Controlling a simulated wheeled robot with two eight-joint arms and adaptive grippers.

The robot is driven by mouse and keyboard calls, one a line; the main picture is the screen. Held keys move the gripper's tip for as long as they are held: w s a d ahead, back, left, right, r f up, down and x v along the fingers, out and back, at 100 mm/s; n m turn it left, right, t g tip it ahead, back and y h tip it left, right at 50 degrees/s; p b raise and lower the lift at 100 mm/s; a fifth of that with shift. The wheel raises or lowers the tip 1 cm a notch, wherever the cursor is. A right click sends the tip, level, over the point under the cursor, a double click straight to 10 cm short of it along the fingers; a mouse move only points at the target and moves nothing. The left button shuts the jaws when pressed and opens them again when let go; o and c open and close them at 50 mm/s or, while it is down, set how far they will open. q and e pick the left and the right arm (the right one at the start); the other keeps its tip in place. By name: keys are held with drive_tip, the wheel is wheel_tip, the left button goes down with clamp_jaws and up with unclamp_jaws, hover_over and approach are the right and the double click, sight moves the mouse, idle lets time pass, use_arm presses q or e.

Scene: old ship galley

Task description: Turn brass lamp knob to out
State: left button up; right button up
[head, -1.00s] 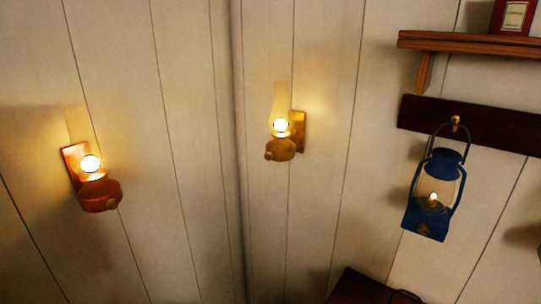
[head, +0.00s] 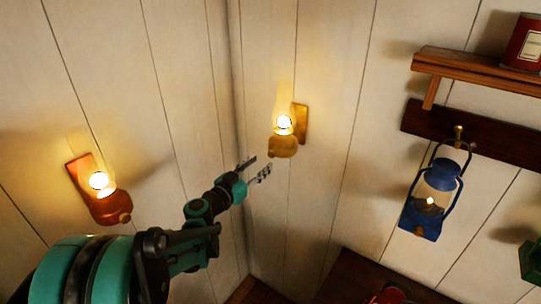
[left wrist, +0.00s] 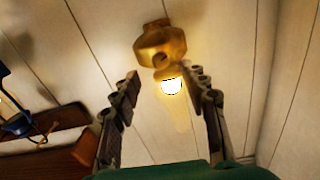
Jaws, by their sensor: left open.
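The brass lamp (head: 283,147) is lit and hangs on the wall just right of the corner. In the left wrist view the brass lamp (left wrist: 160,45) appears upside down, its glowing bulb lying between the fingers in the picture. Its small round knob (left wrist: 160,60) shows on the lamp body. My left gripper (head: 260,168) is open and empty, a little below and left of the lamp in the head view. In the left wrist view its fingers (left wrist: 165,80) stand wide apart, with no contact seen. My right gripper is not in view.
A lit copper-red lamp (head: 110,205) hangs on the left wall. A blue lantern (head: 436,190) hangs from a dark board at right, below a wooden shelf (head: 470,68) with a red tin (head: 523,45). A green object (head: 532,262) shows at the right edge.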

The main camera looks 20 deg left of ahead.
sight(271, 155)
use_arm(q)
drive_tip(key=x, duration=0.5)
drive_tip(key=shift+w, duration=0.1)
drive_tip(key=shift+c, duration=0.2)
clamp_jaws()
